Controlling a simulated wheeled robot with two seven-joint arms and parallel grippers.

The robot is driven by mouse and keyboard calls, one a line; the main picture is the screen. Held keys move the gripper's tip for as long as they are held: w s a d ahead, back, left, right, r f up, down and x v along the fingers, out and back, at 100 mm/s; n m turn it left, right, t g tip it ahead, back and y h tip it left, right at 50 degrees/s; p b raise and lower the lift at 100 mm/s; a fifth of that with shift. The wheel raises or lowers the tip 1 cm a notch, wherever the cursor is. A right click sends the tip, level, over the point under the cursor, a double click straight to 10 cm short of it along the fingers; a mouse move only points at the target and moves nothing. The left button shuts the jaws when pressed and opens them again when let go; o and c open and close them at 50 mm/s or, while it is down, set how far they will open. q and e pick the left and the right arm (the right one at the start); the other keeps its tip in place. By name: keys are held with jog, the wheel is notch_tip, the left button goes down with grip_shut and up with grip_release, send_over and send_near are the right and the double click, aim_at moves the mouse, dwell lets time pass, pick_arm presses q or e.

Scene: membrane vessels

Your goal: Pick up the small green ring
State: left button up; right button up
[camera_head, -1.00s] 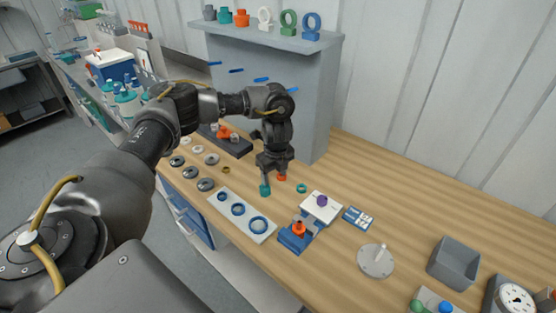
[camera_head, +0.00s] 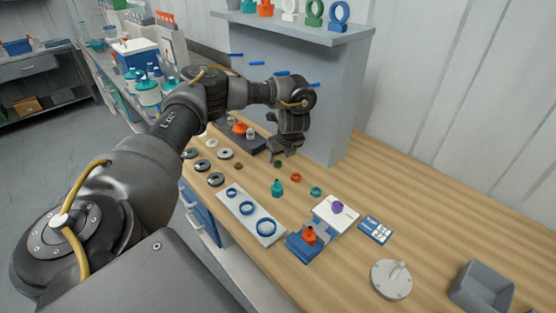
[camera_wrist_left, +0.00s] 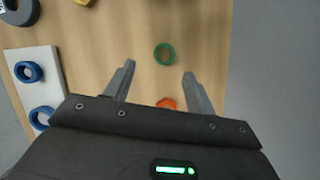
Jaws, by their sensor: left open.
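The small green ring (camera_head: 278,164) lies flat on the wooden bench, just below my left gripper (camera_head: 285,154) in the head view. In the left wrist view the green ring (camera_wrist_left: 164,54) lies just beyond the fingertips, roughly centred between them. My left gripper (camera_wrist_left: 159,70) is open and empty, above the bench. An orange ring (camera_head: 296,177) lies close by; part of an orange piece (camera_wrist_left: 166,103) shows between the fingers in the wrist view. My right gripper is in neither view.
A teal bottle-like piece (camera_head: 277,189) and a teal ring (camera_head: 316,192) stand near the green ring. A white plate (camera_head: 233,204) with blue rings lies in front. A grey panel (camera_head: 330,110) with a shelf rises behind.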

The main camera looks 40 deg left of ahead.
aim_at(279, 167)
pick_arm(q)
jog(key=shift+w+b+x, duration=0.15)
jog(key=shift+b+x, duration=0.2)
jog(key=shift+x, duration=0.95)
jog(key=shift+w+b+x, duration=0.2)
jog(key=shift+b+x, duration=0.1)
jog(key=shift+x, duration=1)
jog(key=shift+r, duration=0.2)
jog(key=shift+c, duration=0.5)
jog(key=c, duration=0.9)
